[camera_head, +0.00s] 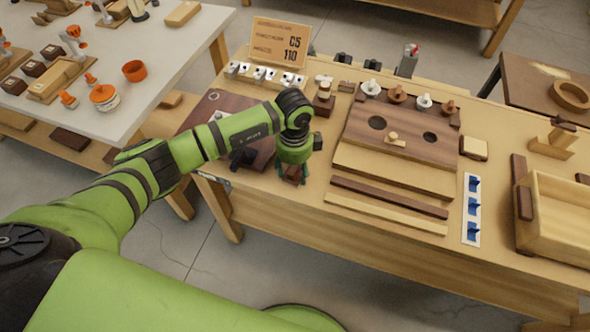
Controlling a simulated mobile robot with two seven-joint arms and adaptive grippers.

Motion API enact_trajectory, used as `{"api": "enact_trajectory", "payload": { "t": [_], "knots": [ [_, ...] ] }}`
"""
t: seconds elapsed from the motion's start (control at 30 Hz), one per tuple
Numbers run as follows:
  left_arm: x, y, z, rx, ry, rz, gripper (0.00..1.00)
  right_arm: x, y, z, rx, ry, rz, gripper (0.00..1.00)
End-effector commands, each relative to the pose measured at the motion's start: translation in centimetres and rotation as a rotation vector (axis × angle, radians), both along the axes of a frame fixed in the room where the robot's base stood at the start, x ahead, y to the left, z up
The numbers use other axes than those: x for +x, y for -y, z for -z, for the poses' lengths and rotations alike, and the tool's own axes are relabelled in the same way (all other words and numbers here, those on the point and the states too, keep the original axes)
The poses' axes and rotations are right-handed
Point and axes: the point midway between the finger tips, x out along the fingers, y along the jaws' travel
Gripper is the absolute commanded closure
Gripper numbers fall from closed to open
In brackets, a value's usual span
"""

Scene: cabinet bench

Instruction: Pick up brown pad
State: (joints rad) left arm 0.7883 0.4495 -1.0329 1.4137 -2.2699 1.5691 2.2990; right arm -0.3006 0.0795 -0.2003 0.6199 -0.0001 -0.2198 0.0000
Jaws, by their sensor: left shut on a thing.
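My left gripper (293,178) points down near the front edge of the wooden bench, left of the brown and tan boards. It is shut on a small brown pad (293,172), which shows only in part between its fingers. Whether the pad touches the bench top is too small to tell. My left arm comes in from the left and covers part of a dark brown board behind it. My right gripper is not in view.
A brown board with two round holes (405,130) lies right of my gripper, with long strips (388,198) before it. A white strip with blue parts (472,210) and a wooden tray (555,180) stand farther right. A sign (279,43) stands behind.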

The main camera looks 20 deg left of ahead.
Motion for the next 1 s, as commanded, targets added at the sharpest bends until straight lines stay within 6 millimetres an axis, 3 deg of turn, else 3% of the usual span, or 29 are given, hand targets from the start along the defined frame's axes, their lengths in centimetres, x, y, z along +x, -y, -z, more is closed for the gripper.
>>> {"api": "enact_trajectory", "payload": {
  "t": [0.27,0.5,0.8,1.0],
  "knots": [
    [0.0,0.0,-0.5,0.001,-0.001,0.0,0.82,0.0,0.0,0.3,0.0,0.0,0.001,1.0],
    [0.1,0.0,-4.1,0.0,0.004,0.002,0.82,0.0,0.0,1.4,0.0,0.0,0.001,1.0],
    [0.4,7.1,-7.9,-0.003,0.002,0.006,0.82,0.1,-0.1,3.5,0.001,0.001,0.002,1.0],
    [0.6,10.3,-9.9,-0.001,0.001,0.002,0.82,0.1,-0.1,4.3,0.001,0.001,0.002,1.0]
  ]
}}
